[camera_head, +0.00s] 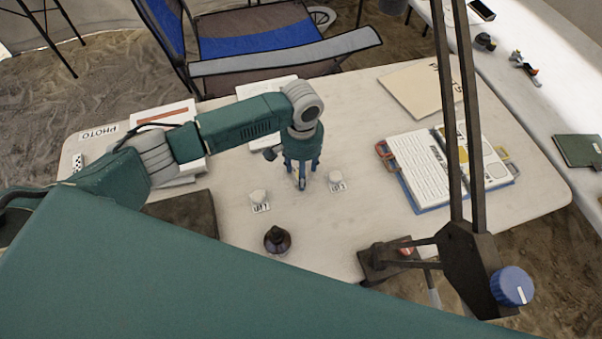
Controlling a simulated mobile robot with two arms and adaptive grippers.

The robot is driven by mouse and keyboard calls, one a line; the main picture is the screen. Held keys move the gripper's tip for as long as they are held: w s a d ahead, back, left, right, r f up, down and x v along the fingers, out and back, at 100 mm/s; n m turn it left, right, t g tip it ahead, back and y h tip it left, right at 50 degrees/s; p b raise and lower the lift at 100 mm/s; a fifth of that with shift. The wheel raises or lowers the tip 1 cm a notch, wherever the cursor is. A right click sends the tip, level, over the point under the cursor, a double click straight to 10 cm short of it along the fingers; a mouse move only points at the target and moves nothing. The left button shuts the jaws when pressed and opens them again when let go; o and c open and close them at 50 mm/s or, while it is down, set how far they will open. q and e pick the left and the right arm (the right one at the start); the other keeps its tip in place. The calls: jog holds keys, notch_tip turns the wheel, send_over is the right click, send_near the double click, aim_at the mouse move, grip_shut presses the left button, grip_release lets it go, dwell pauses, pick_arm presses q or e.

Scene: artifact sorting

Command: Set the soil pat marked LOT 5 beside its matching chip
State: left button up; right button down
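Two small pale lumps with printed cards stand near the table's middle. The left lump (258,196) has a card (261,208) beginning "LOT"; its number is too small to read surely. The right lump (336,175) also has a card (338,187), too small to read surely. My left gripper (302,180) points down between the two lumps, apart from both in the picture. A small light sliver shows between its fingers; I cannot tell what it is or whether it is held. An open chart book (425,165) with a blue border lies at right; no single chip is readable. My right gripper is not in view.
A dark brown bottle (277,240) stands in front of the lumps. A black lamp arm with a blue knob (511,286) rises at the right front. Table between lumps and book is clear.

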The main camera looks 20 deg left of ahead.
pick_arm(q)
jog(key=shift+c, duration=0.8)
jog(key=c, duration=0.9)
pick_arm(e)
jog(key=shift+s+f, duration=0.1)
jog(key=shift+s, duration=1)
pick_arm(q)
jog(key=shift+r, duration=0.1)
jog(key=shift+c, duration=0.3)
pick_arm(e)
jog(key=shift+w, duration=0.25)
pick_arm(q)
jog(key=shift+r, duration=0.6)
notch_tip(320, 180, up, 19)
jog(key=shift+f+b, duration=0.15)
jog(key=shift+b, duration=0.4)
jog(key=s+a+r, duration=0.1)
jog(key=s, duration=0.3)
jog(key=s+a+r+n, duration=0.1)
jog(key=s, duration=0.4)
jog(key=s+a+r+n, duration=0.1)
jog(key=s+a+r, duration=0.1)
jog(key=s, duration=0.3)
jog(key=shift+a, duration=0.1)
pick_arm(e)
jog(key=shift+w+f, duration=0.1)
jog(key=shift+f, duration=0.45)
